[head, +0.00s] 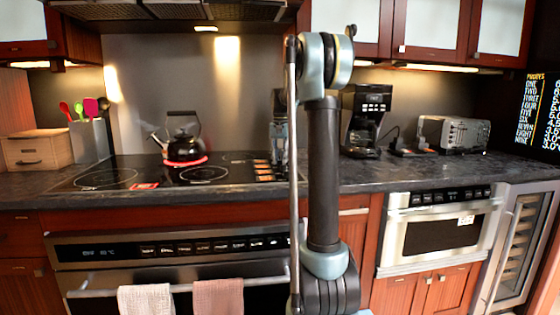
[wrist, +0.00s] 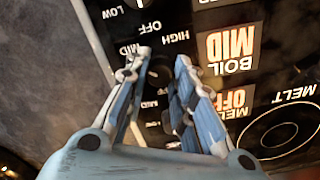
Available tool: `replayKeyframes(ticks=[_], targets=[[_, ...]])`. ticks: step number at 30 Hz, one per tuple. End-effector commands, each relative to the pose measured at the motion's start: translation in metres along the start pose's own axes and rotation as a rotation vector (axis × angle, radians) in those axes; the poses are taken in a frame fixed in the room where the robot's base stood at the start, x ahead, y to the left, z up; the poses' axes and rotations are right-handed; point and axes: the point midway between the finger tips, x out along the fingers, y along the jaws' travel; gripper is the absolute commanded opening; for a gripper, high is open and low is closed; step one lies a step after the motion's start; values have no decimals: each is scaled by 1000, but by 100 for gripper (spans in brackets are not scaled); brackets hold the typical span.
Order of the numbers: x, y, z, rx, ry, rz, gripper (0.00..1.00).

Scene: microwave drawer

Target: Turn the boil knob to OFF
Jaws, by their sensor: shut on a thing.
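My gripper (wrist: 161,57) reaches down over the cooktop's control strip in the wrist view, its two fingers on either side of a dark knob (wrist: 158,74). The fingers are shut on this knob, which lies beside the boil display (wrist: 235,45); that display reads MID. Printed OFF, HIGH and MID marks surround the knob, partly covered by the fingers. In the head view my gripper (head: 279,140) is over the right part of the black cooktop (head: 235,172), partly hidden by my arm.
A black kettle (head: 184,137) stands on a glowing red burner (head: 185,162). The melt display (wrist: 237,103) reads OFF. A utensil holder (head: 91,140) and wooden box (head: 37,150) are at left. A coffee maker (head: 365,120) and toaster (head: 455,134) stand on the counter at right.

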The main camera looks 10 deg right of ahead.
Motion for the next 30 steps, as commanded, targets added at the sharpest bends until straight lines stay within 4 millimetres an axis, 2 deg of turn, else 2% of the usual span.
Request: replayKeyframes(ticks=[30], targets=[[-1,-2,-4,-965,8,1,0]])
